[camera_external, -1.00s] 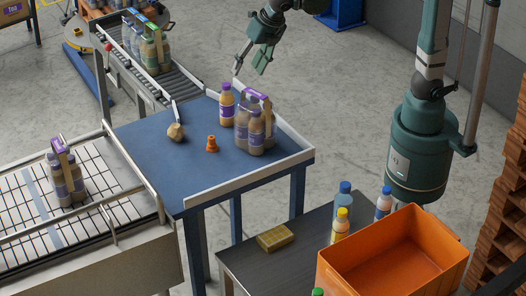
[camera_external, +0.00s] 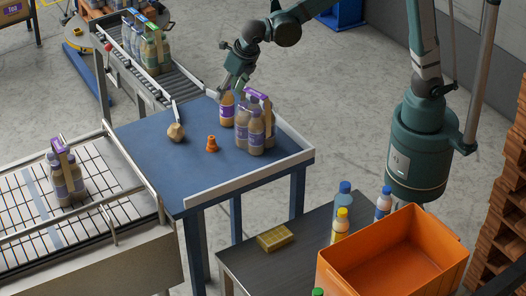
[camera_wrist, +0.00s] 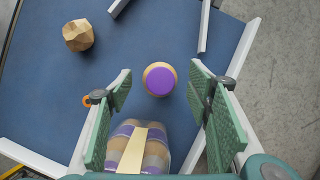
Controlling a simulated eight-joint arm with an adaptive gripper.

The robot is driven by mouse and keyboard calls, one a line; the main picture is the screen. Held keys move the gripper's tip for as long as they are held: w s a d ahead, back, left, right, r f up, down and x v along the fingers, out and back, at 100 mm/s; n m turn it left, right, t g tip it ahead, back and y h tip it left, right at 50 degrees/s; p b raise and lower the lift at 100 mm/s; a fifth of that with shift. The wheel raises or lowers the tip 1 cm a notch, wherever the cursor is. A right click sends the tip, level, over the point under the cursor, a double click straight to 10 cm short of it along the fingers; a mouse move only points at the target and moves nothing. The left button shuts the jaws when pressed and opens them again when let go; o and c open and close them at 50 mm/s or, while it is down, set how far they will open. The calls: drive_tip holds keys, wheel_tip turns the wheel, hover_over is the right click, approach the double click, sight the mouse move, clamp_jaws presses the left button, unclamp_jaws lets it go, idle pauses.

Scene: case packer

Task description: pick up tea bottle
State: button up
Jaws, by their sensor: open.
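A single tea bottle (camera_external: 227,112) with tan contents and a purple label stands upright on the blue table. In the wrist view its purple cap (camera_wrist: 160,80) shows from above, between and just beyond the fingertips. My gripper (camera_external: 231,91) is open and points down at the top of the bottle, hiding its cap in the external view. I see no finger closed on the bottle. A handled pack of similar bottles (camera_external: 256,135) stands close to the right of the bottle. It also shows in the wrist view (camera_wrist: 137,150), low between the fingers.
The blue table (camera_external: 165,165) has pale edge rails (camera_external: 250,175). A conveyor (camera_external: 185,88) with another pack adjoins behind. An orange crate (camera_external: 390,270) stands front right.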

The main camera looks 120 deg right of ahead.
sight(223, 108)
drive_tip(key=shift+f, duration=0.7)
drive_tip(key=shift+f, duration=0.1)
drive_tip(key=shift+x, duration=1.2)
drive_tip(key=shift+d+f, duration=0.1)
drive_tip(key=shift+f, duration=0.05)
drive_tip(key=shift+x, duration=2.45)
drive_tip(key=c, duration=1.1)
